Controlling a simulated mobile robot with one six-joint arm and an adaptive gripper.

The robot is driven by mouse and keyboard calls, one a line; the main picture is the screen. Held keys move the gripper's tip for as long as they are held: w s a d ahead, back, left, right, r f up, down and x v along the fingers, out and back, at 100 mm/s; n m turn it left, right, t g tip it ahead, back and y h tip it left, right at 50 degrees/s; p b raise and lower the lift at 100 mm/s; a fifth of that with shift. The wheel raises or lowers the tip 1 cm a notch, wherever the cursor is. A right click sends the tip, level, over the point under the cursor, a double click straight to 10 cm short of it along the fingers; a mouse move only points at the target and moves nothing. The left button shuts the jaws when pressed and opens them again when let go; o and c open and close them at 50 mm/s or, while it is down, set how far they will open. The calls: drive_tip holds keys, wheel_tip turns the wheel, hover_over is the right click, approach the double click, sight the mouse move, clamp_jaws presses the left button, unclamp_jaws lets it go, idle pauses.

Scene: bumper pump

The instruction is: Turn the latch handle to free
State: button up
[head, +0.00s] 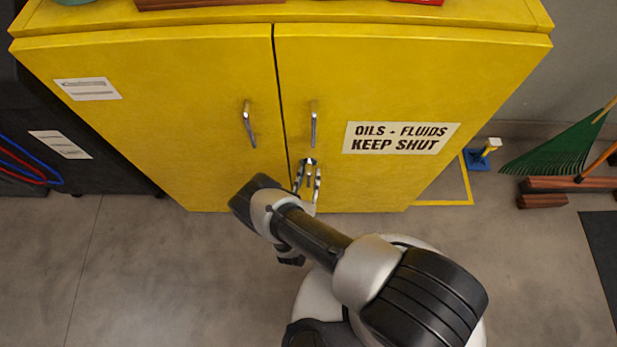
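A yellow two-door cabinet (200,120) fills the middle of the head view, with both doors closed. A small metal latch handle (309,163) sits low on the right door, close to the seam and below the door pulls. My gripper (308,174) is at this latch, its two silver fingers spread apart on either side of it. The fingers look open, with a gap showing between them. I cannot tell whether either finger touches the latch, and the gripper partly hides its lower part.
Two upright metal pulls, left (249,124) and right (314,123), stand out above my gripper. The right door bears an "OILS - FLUIDS KEEP SHUT" sign (400,138). A green rake (560,148) and wood blocks (545,200) lie at right. Floor at left is clear.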

drive_tip(key=shift+c, duration=0.5)
clamp_jaws()
